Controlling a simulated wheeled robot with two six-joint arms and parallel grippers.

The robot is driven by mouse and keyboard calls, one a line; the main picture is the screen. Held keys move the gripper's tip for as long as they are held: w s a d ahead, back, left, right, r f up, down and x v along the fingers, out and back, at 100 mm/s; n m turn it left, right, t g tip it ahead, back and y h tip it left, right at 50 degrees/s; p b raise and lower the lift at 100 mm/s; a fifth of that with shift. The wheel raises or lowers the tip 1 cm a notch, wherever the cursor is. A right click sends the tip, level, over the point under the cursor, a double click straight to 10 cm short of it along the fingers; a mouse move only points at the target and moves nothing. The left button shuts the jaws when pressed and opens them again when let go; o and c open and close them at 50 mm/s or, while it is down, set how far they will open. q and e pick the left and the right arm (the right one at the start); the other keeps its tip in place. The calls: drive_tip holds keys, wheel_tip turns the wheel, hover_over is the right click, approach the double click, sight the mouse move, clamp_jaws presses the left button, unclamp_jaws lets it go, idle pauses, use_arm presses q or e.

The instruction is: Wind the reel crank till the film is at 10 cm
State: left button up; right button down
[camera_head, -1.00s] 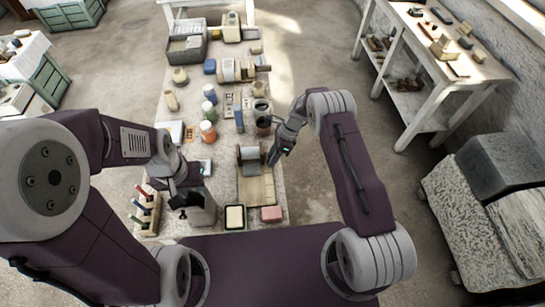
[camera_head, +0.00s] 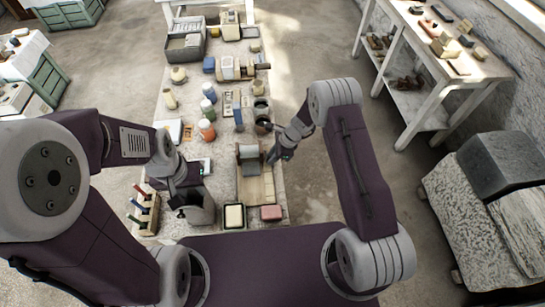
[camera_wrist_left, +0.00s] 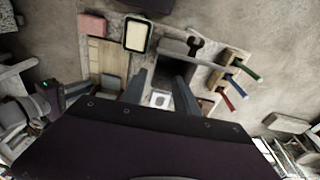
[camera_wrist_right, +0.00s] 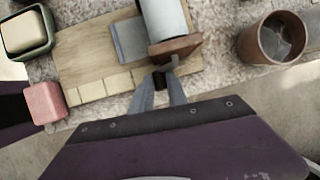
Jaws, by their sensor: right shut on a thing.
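The film reel device is a wooden board (camera_wrist_right: 85,50) with a pale roller (camera_wrist_right: 165,18). It also shows in the head view (camera_head: 268,188). A grey film piece (camera_wrist_right: 128,42) lies on the board beside the roller. Pale segments (camera_wrist_right: 90,92) run along the board's near edge; I can read no numbers. My right gripper (camera_wrist_right: 166,82) is shut on the crank (camera_wrist_right: 173,62) at the roller's brown end block (camera_wrist_right: 176,46); its fingers partly hide the crank. My left gripper (camera_wrist_left: 160,88) is open and empty, left of the device in the head view.
A pink block (camera_head: 271,212) and a green-rimmed tray (camera_head: 234,217) stand at the board's front end. A brown cup (camera_wrist_right: 272,38) stands near the roller. A rack of coloured-handled tools (camera_head: 145,209) is at the table's left. Jars and blocks fill the back.

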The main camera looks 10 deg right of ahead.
drive_tip(key=shift+w+r, duration=0.1)
drive_tip(key=c, duration=1.3)
unclamp_jaws()
drive_tip(key=shift+a, duration=0.1)
drive_tip(key=v, duration=0.9)
drive_tip(key=shift+b, duration=0.35)
